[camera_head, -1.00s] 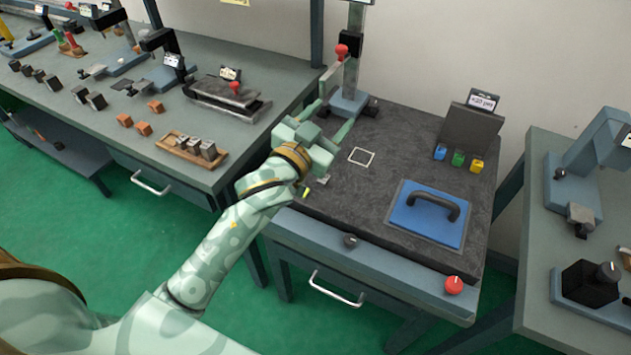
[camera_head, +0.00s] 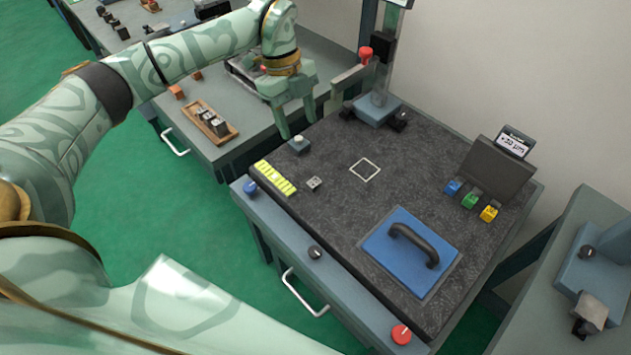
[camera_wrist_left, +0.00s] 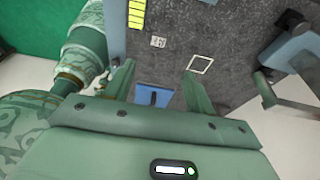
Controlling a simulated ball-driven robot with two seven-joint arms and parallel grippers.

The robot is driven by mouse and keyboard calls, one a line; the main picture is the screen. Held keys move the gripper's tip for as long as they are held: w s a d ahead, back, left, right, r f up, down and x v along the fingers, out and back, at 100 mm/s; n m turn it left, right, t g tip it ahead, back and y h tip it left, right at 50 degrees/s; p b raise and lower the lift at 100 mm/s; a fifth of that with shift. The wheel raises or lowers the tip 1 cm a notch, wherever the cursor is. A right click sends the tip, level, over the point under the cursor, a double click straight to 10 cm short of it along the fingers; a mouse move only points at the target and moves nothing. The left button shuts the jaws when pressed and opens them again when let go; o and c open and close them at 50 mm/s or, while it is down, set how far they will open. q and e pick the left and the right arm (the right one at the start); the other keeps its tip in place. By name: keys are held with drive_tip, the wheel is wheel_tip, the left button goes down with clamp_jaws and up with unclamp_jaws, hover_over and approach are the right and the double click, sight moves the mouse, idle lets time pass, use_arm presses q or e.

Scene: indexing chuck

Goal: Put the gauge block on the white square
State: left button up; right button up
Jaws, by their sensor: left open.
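A small speckled grey block, apparently the gauge block (camera_head: 314,184), lies on the dark granite plate beside a yellow strip. It also shows in the left wrist view (camera_wrist_left: 158,42). The white square (camera_head: 365,158), a thin outline, is marked on the plate to its right and is empty; it also shows in the left wrist view (camera_wrist_left: 200,57). My left gripper (camera_head: 297,127) is open and empty, above the plate's left back edge, up and left of the block and apart from it. Its two fingers show in the left wrist view (camera_wrist_left: 160,82). My right gripper is not in view.
A yellow marked strip (camera_head: 275,177) lies left of the block. A post stand with a red knob (camera_head: 365,53) rises at the back. A blue pad (camera_head: 385,250) with a black handle and several coloured blocks are to the right. The plate's middle is clear.

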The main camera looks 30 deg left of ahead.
use_arm(q)
drive_tip(key=b, duration=0.1)
hover_over(314, 182)
drive_tip(key=w+a, duration=0.1)
drive_tip(key=a, duration=0.1)
wheel_tip(314, 182, down, 9)
drive_tip(key=shift+w+f, duration=0.1)
drive_tip(key=shift+w, duration=0.05)
drive_tip(key=x, duration=0.4)
drive_tip(key=b+x, duration=0.1)
drive_tip(key=x, duration=0.1)
drive_tip(key=shift+s+d, duration=0.1)
drive_tip(key=shift+s, duration=0.25)
clamp_jaws()
